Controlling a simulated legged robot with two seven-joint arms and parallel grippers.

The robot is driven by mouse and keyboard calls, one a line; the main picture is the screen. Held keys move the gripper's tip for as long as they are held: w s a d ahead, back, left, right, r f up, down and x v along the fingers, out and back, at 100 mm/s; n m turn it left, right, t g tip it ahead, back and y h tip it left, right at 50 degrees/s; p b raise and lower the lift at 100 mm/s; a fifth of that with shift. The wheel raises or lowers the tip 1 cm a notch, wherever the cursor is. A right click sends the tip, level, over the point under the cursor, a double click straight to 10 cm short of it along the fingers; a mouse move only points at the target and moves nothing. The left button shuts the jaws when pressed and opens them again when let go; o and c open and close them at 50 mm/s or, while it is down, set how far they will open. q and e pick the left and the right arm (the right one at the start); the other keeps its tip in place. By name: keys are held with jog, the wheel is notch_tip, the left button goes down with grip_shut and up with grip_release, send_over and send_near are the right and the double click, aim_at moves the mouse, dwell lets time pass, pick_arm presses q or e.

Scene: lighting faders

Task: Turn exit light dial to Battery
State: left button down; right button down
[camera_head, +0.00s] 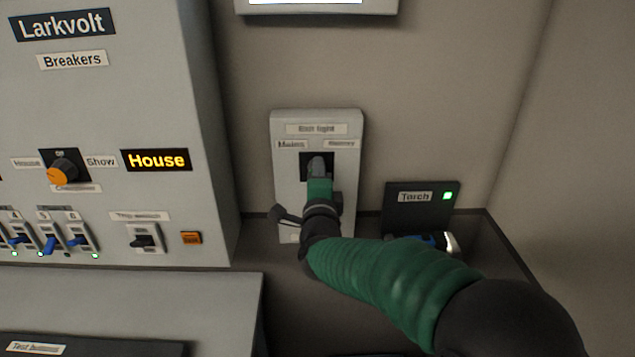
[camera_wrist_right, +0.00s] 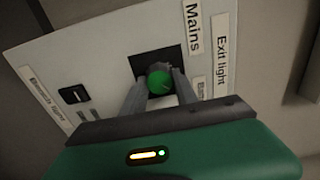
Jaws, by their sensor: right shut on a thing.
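The exit light panel (camera_head: 350,128) is a pale plate on the back wall, labelled "Exit light", with "Mains" on the left and a "Battery" label (camera_head: 341,144) on the right. My right gripper (camera_head: 318,165) is at its dark square, covering the dial in the head view. In the right wrist view, the dial (camera_wrist_right: 160,80) shows a round green face on a dark knob, and the two fingers of my right gripper (camera_wrist_right: 158,92) are shut on it from both sides. Which label the dial points at cannot be told. My left gripper is not in view.
The grey Larkvolt breaker cabinet (camera_head: 120,110) stands to the left, with a House/Show knob (camera_head: 63,172) and several small switches. A dark torch holder (camera_head: 420,205) is at the right of the panel, with a torch (camera_head: 437,241) below it, close to my forearm.

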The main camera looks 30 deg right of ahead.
jog(key=shift+f, duration=0.25)
jog(key=c, duration=1.3)
grip_release()
jog(key=shift+c, duration=0.2)
jog(key=o, duration=0.4)
jog(key=shift+d+r, duration=0.1)
